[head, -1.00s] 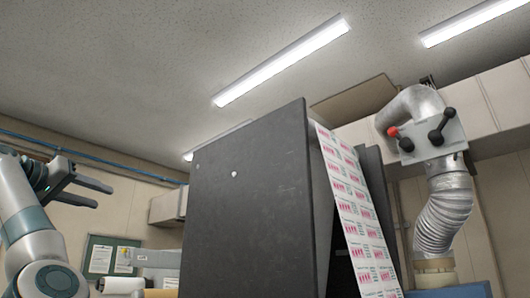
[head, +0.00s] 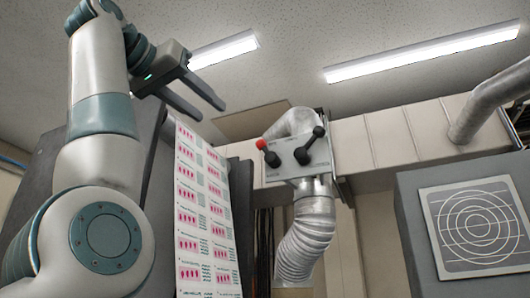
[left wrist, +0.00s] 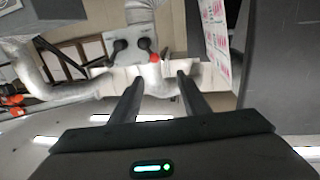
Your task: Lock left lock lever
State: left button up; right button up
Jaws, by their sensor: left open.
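The lock levers sit on a light grey plate (head: 290,163) near the centre of the head view. The left lever (head: 269,155) is black with a red ball knob pointing up and left. The right lever (head: 311,143) is all black and tilts up and right. My left gripper (head: 216,114) is open and empty, above and left of the plate in the picture, apart from the levers. In the left wrist view, which looks upside down, the red knob (left wrist: 155,58) appears beyond and between the open fingers (left wrist: 159,79). My right gripper is out of view.
A printed web (head: 205,215) runs down beside a dark panel (head: 150,180), left of the plate. A silver duct (head: 305,240) rises behind the plate. A grey cabinet with a circle-patterned panel (head: 475,228) stands at right. Open space lies between gripper and levers.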

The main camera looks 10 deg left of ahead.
pick_arm(q)
jog(key=d, duration=0.1)
jog(key=p, duration=0.8)
send_near(258, 142)
jog(key=x, duration=0.8)
jog(key=shift+w+d, duration=0.15)
jog(key=shift+w, duration=0.25)
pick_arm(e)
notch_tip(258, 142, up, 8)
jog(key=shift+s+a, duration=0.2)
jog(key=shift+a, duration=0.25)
pick_arm(q)
jog(key=c, duration=1.1)
jog(key=shift+o, duration=0.2)
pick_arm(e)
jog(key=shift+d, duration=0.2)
